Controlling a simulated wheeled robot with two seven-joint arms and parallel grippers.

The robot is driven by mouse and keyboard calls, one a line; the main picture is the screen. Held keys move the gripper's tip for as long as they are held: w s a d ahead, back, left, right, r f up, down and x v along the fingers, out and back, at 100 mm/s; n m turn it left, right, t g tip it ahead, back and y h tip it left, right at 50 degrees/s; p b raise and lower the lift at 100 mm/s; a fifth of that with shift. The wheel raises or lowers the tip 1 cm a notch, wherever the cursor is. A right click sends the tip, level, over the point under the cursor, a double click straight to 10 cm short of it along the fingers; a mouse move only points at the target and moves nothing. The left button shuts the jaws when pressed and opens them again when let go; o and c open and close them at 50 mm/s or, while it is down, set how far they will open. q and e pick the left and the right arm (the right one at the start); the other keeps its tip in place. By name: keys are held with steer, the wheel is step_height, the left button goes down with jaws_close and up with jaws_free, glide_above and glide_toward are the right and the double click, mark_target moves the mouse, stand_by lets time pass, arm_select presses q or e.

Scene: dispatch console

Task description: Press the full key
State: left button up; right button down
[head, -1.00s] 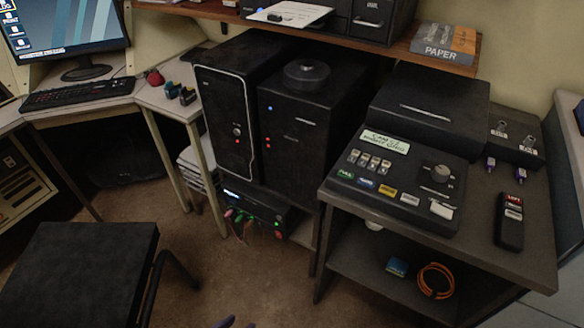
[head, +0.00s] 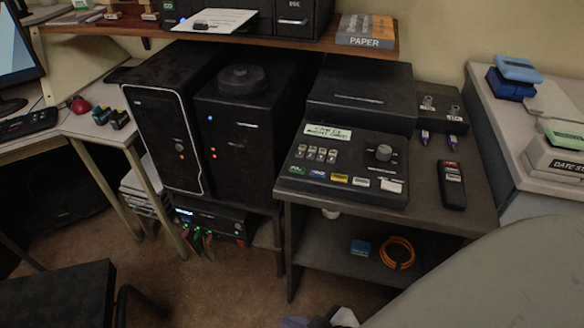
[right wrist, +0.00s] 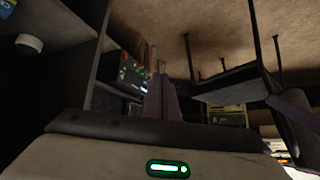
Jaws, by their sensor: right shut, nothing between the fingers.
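The full key (head: 297,170) is the green key at the left end of the lower key row on the dark console (head: 342,168), left of a blue, a yellow and a pale key. The console has a small lit display (head: 328,133) and a knob. My right gripper (head: 300,322) shows only partly at the bottom edge in the head view, low and well apart from the console. In the right wrist view its fingers (right wrist: 163,97) are together and empty. My left gripper is not in view.
The console stands on a dark desk (head: 465,205) with a handheld remote (head: 452,185) at its right. A shelf below holds an orange cable coil (head: 397,252) and a blue box (head: 360,247). Black computer towers (head: 245,140) stand left. A black seat (head: 60,292) is at lower left.

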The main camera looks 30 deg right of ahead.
steer(key=w+d+r+n+t+y, duration=0.25)
steer(key=w+r+n+t, duration=0.3)
steer(key=w+r, duration=1.05)
steer(key=a+r+n+g+y, duration=0.25)
steer(key=r+n+y, duration=0.25)
steer(key=r+n, duration=0.45)
steer(key=a+r+n+g+y, duration=0.1)
steer(key=a+r+n+y, duration=0.35)
steer(key=r+n, duration=0.45)
steer(key=w+d+r+n+g+h, duration=0.1)
steer(key=d+n+h, duration=0.1)
steer(key=d+h, duration=0.4)
steer(key=w+d+r+n+h, duration=0.1)
steer(key=d+h, duration=0.5)
steer(key=d, duration=0.7)
steer(key=shift+w+d+r+n+g, duration=0.25)
steer(key=shift+r+n+g, duration=0.15)
steer(key=shift+r+n, duration=0.1)
steer(key=shift+f, duration=0.1)
